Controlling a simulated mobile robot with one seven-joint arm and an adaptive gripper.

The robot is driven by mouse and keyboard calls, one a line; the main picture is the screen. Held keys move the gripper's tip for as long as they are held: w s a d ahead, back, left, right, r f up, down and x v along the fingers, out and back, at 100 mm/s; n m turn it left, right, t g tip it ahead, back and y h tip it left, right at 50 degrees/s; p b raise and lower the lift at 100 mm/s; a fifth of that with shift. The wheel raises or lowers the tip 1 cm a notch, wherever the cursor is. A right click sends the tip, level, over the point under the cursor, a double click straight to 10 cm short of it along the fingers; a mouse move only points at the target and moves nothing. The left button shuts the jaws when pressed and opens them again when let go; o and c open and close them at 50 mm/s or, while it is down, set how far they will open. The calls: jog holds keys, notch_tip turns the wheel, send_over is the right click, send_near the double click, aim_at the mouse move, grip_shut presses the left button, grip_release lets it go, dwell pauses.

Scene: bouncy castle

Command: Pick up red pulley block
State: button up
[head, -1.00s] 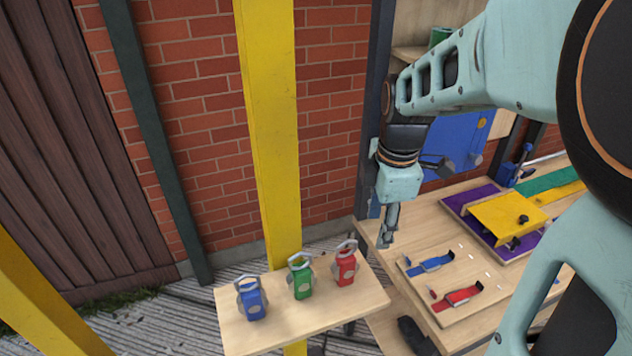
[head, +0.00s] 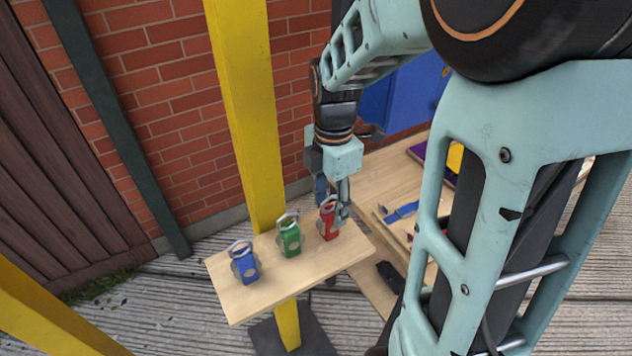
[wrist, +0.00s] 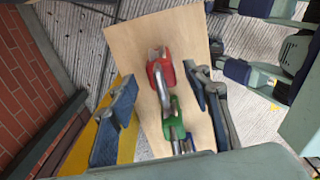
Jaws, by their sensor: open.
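The red pulley block (head: 328,222) stands upright at the right end of a small wooden shelf (head: 245,302), its grey metal loop on top. My gripper (head: 333,200) is right at it, pointing down, with a finger to either side of its upper part. In the wrist view the red block (wrist: 160,70) lies between the two open fingers (wrist: 160,110), nearer the right one, with a gap on the left. I cannot tell whether a finger touches it. The green pulley block (head: 289,238) stands left of it, and the blue pulley block (head: 244,264) is at the shelf's left end.
A yellow post (head: 243,120) rises behind the shelf, before a brick wall (head: 165,110). A wooden workbench (head: 390,180) with a blue clamp strap (head: 402,212) is to the right, partly hidden by my arm. The shelf's front strip is bare.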

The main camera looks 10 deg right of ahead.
aim_at(330, 212)
notch_tip(330, 212, down, 5)
jog(key=shift+s+f, duration=0.1)
dwell(0.3)
grip_shut()
